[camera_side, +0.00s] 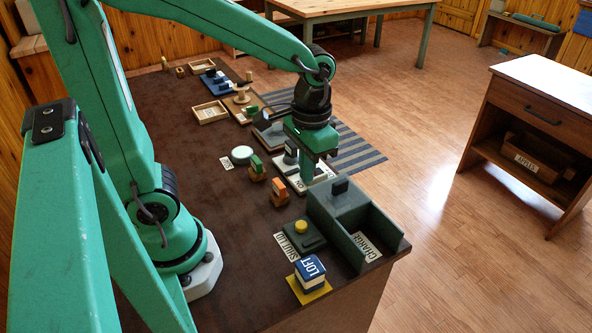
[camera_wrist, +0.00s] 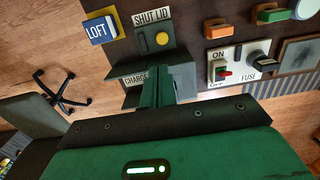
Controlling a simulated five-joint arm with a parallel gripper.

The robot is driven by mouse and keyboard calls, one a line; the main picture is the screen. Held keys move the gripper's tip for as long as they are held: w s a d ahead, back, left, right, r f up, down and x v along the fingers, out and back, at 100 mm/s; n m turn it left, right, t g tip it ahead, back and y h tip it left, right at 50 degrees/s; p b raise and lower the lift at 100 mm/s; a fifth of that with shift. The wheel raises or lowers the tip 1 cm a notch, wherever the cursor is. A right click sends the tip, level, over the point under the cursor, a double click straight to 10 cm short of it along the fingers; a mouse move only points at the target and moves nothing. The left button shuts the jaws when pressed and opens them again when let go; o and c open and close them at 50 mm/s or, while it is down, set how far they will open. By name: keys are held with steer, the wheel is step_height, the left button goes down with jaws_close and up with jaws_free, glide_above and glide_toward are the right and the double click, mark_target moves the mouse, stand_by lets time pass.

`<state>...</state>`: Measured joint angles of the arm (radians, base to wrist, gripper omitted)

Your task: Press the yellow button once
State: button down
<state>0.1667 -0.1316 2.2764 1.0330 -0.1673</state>
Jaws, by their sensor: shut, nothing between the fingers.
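The yellow button (camera_side: 301,226) is a small round cap on a dark green base (camera_side: 314,244), near the front right of the brown table. A "SHUT LID" label (camera_side: 287,247) lies beside the base. In the wrist view the button (camera_wrist: 162,39) shows clearly above my fingertips. My gripper (camera_side: 307,178) is shut and empty, pointing down. It is above the table behind the button, near the "ON" plate in the side view, and apart from the button.
A blue-and-white "LOFT" block (camera_side: 309,270) sits on a yellow plate in front. The white plate with rocker switch and "FUSE" knob (camera_wrist: 258,58) is nearby.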

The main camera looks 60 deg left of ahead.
mark_target(301, 225)
steer(key=shift+s+a+f, duration=0.1)
steer(key=shift+f, duration=3.3)
steer(key=shift+s+a+f, duration=0.1)
steer(key=shift+f, duration=3.25)
steer(key=shift+s+f, duration=0.15)
steer(key=shift+f, duration=1)
steer(key=shift+r, duration=0.15)
step_height(301, 225, up, 14)
steer(key=w, duration=0.1)
steer(key=shift+d+r, duration=0.2)
steer(key=shift+r, duration=0.1)
